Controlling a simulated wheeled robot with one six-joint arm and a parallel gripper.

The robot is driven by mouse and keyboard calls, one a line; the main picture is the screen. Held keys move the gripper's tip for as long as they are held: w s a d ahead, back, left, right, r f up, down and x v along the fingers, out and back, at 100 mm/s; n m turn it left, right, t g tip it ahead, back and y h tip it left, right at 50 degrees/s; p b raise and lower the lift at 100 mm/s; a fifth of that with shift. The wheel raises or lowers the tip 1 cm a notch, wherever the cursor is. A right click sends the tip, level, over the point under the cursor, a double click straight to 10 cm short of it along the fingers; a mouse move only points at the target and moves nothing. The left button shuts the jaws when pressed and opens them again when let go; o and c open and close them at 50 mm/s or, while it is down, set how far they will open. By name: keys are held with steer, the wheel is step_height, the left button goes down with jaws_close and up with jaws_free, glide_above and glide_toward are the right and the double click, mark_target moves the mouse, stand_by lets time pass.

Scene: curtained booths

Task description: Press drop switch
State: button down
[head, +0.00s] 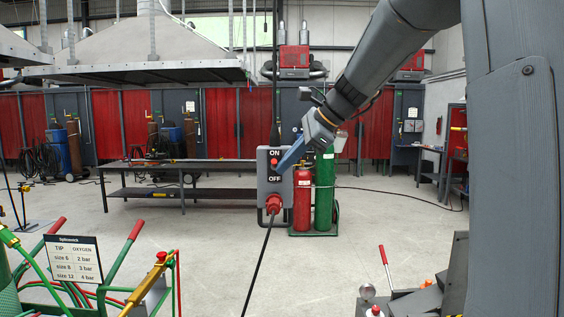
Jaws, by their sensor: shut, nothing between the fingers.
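The drop switch (264,190) is a grey box hanging in the middle of the head view, marked ON at the top and OFF lower down. A small red button shows near its upper middle, between the two words. A red plug with a black cable hangs from its underside. My gripper (281,169) comes in from the upper right, pointing down and left, with its shut fingers in front of the right part of the box. It holds nothing. I cannot tell whether the fingertips touch the box.
A red cylinder (302,200) and a green cylinder (324,190) stand on a cart behind the switch. A dark bench (185,166) stands behind to the left. A tip-size sign (76,260) and hoses fill the lower left. Open floor lies between.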

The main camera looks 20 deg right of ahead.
steer(key=shift+w+r, duration=0.15)
steer(key=shift+r, duration=0.7)
step_height(320, 180, down, 4)
steer(key=s+d+b, duration=0.2)
steer(key=w+d+r+b, duration=0.1)
steer(key=d+r+b, duration=0.1)
steer(key=d+r, duration=0.4)
steer(key=shift+d+r, duration=0.25)
steer(key=shift+r, duration=0.1)
